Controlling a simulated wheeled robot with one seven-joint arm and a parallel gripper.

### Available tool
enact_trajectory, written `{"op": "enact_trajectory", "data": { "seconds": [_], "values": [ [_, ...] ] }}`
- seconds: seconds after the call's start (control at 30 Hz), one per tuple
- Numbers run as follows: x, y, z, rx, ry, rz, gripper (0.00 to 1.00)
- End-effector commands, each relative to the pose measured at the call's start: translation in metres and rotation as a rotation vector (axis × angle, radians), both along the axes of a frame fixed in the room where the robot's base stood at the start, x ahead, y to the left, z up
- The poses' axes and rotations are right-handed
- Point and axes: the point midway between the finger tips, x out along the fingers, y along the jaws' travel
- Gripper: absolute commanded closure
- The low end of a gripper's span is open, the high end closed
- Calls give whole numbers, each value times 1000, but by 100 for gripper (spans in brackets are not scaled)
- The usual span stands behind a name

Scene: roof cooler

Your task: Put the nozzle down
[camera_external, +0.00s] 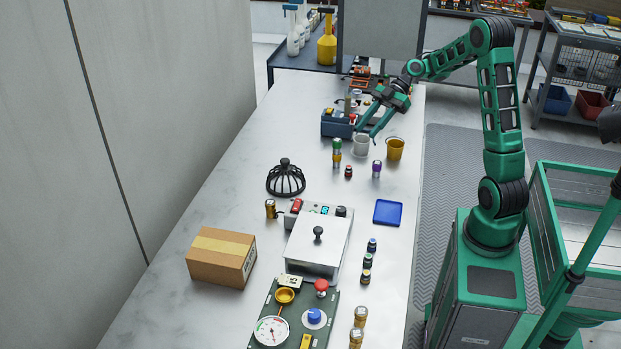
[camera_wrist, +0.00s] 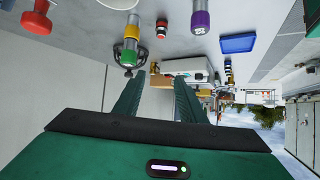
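My gripper (camera_external: 368,133) is above the far part of the white worktop, near a pale cup. In the wrist view my gripper (camera_wrist: 158,92) has its two green fingers apart, with nothing visible held between them. I cannot tell for sure which thing is the nozzle, and I see none in the gripper. A small upright green-and-yellow cylinder (camera_external: 337,152) stands to the left of the pale cup (camera_external: 361,145).
A yellow cup (camera_external: 395,148), a purple-topped bottle (camera_external: 376,169) and a blue caddy (camera_external: 336,124) are close by. A black domed cage (camera_external: 286,179), a blue tray (camera_external: 388,212) and a cardboard box (camera_external: 222,257) stand nearer. The worktop's left side has bare room.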

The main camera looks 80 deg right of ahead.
Motion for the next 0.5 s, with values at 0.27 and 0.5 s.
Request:
{"op": "enact_trajectory", "data": {
  "seconds": [0.27, 0.5],
  "values": [
    [0, -8, -30, 35, -75, 23, 63],
    [0, -8, -72, 31, -76, 22, 63]
  ]
}}
